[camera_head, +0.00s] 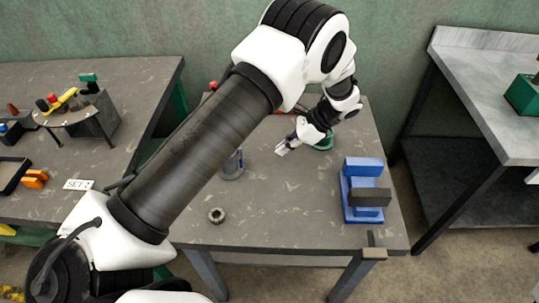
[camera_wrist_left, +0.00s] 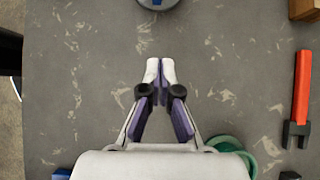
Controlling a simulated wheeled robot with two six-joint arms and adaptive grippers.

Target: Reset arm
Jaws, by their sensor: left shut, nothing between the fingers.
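My left arm reaches across the head view from the lower left, bends at the top, and its wrist comes down over the middle table (camera_head: 290,215). My left gripper (camera_head: 281,150) is shut and empty, its fingertips pointing left and down above the table. In the left wrist view the gripper (camera_wrist_left: 160,72) shows its two fingertips together with nothing between them and grey tabletop below. My right gripper is in neither view.
A blue fixture (camera_head: 360,165) with a dark block, a dark ring (camera_head: 216,215) and a grey round-based piece (camera_head: 231,172) stand on the table. A green round piece (camera_wrist_left: 228,146) and a red bar (camera_wrist_left: 302,85) lie near the gripper. Side tables flank it.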

